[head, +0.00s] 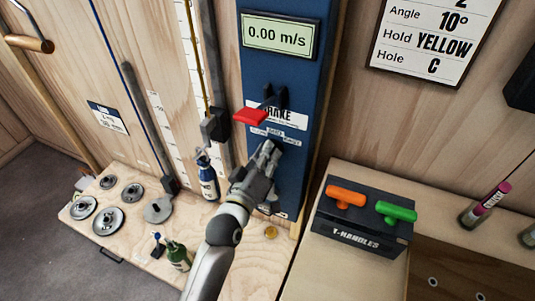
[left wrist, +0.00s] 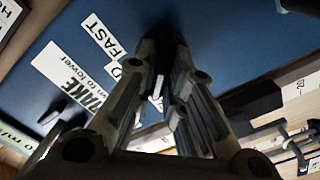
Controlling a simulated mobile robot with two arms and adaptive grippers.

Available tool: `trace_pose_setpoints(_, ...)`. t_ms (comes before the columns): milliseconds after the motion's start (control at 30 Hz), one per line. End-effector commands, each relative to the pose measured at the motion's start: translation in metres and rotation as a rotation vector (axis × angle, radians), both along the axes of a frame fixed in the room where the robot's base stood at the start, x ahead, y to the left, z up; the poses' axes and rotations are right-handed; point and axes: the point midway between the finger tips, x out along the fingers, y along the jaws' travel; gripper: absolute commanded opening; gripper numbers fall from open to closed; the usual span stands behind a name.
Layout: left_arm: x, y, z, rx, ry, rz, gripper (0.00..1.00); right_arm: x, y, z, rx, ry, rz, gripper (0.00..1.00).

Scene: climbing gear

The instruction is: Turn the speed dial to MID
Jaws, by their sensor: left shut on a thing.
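The speed dial (left wrist: 157,87) is a dark knob with a white mark, low on the blue panel (head: 291,185). It is mostly hidden by my left gripper (head: 268,152). The fingers are shut on it, reaching up from below. In the left wrist view the fingers (left wrist: 165,75) close around the dial. A FAST label (left wrist: 118,38) shows beside them, and another label is partly covered. In the head view small labels sit just above the gripper, too small to read surely. I cannot tell which label the dial points at. My right gripper is not in view.
Above the dial are a red brake lever (head: 249,116) and a display (head: 280,35) reading 0.00 m/s. A box of T-handles (head: 358,238), orange and green, stands to the right. Metal discs (head: 108,221) and small bottles (head: 208,179) are on the wooden bench at left.

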Motion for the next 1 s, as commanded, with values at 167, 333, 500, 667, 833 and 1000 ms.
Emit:
trace_pose_setpoints(167,0.000,0.000,0.000,0.017,-0.006,0.000,0.00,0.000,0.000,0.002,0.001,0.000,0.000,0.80)
trace_pose_setpoints(333,0.000,0.000,0.001,0.075,-0.029,-0.001,0.00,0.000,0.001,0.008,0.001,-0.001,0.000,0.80)
trace_pose_setpoints(500,0.000,-0.001,0.003,0.180,-0.072,-0.002,0.00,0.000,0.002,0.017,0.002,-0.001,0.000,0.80)
trace_pose_setpoints(667,0.000,-0.001,0.003,0.307,-0.124,-0.001,0.00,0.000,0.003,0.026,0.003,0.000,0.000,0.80)
trace_pose_setpoints(833,-0.001,-0.002,0.003,0.439,-0.180,-0.001,0.00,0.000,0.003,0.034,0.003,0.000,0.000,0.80)
trace_pose_setpoints(1000,-0.001,-0.003,0.003,0.554,-0.227,-0.002,0.00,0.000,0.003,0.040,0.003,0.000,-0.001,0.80)
